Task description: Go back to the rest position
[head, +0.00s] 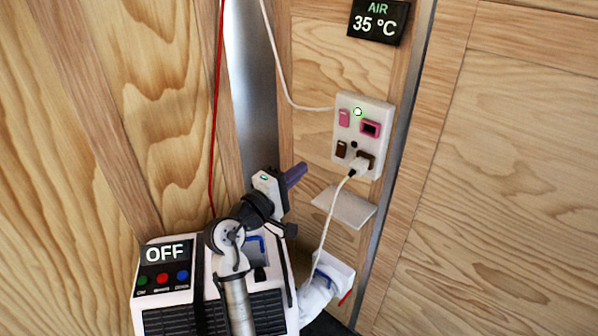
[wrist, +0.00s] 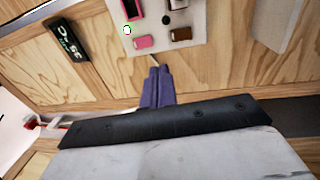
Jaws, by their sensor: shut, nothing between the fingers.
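My gripper (head: 296,174) has purple fingers and is in front of the wooden wall, a little below and left of the white socket panel (head: 349,106). The fingers are together with nothing between them. In the wrist view my gripper (wrist: 156,72) points toward the wall just below the panel (wrist: 197,40), apart from it as far as I can tell. My arm rises from the lower middle of the head view, in front of the white machine.
The white machine (head: 178,322) has a display reading OFF and several coloured buttons. A white cord hangs from the plug past a small shelf (head: 344,206) to a white item (head: 322,288). A red cable (head: 216,100) hangs at left. A display (head: 378,20) reads 35 °C.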

